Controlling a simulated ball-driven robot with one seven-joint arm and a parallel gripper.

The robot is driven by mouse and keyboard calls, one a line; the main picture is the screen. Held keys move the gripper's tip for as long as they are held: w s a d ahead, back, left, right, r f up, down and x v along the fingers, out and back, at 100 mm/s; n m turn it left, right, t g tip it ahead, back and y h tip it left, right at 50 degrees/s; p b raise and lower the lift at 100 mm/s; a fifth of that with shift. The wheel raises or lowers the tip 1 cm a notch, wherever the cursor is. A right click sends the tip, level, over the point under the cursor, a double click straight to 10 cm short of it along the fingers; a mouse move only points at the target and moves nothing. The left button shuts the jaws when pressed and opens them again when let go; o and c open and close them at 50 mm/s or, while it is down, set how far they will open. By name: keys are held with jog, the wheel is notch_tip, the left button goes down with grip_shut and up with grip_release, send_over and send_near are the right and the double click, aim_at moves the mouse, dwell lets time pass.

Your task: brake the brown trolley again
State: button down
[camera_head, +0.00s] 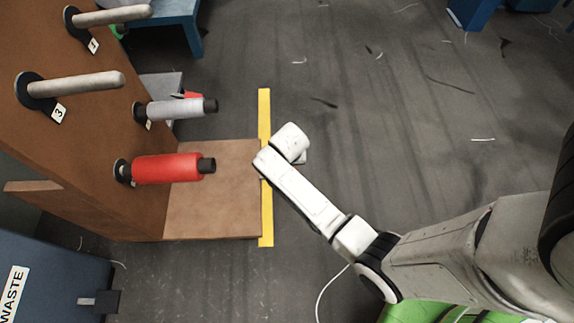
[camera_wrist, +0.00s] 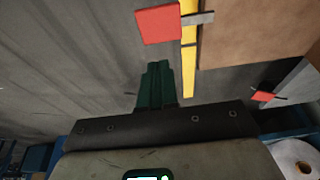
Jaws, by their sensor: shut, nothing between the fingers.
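The brown trolley (camera_head: 213,205) stands at the left in the head view, its base edge along a yellow floor line. Its base (camera_wrist: 250,35) also shows at the top right of the wrist view. A red pedal (camera_wrist: 158,25) on a grey bar sticks out from that edge across the yellow line. My gripper (camera_wrist: 157,68) shows there as dark green fingers, shut and empty, below the pedal in the picture and apart from it. In the head view my arm's white end is beside the base edge; it hides my fingers and the pedal.
The trolley carries a red spool (camera_head: 168,168), a grey spool (camera_head: 178,109) and bare pegs. A grey base with another red pedal (camera_wrist: 263,96) is beyond it. A blue waste bin (camera_head: 45,285) stands at lower left. The yellow line (camera_head: 265,110) borders open grey floor on the right.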

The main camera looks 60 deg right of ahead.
jog(key=b+x, duration=0.2)
jog(key=x, duration=0.2)
jog(key=b+x, duration=0.2)
jog(key=x, duration=0.2)
jog(key=s+a+b+x, duration=0.1)
jog(key=b+x, duration=0.1)
jog(key=x, duration=0.2)
jog(key=shift+f, duration=0.15)
jog(key=shift+s+d+f+t+y, duration=0.15)
jog(key=shift+s+f+t+y, duration=0.05)
jog(key=shift+f+t+y, duration=0.1)
jog(key=shift+s+d+f+t+y+p, duration=0.15)
jog(key=shift+f+t+y+p, duration=0.25)
jog(key=shift+f, duration=0.4)
jog(key=shift+f+m+t+y, duration=0.3)
jog(key=shift+f+t, duration=0.2)
jog(key=shift+t, duration=0.1)
jog(key=shift+f+b, duration=0.3)
jog(key=shift+f, duration=0.2)
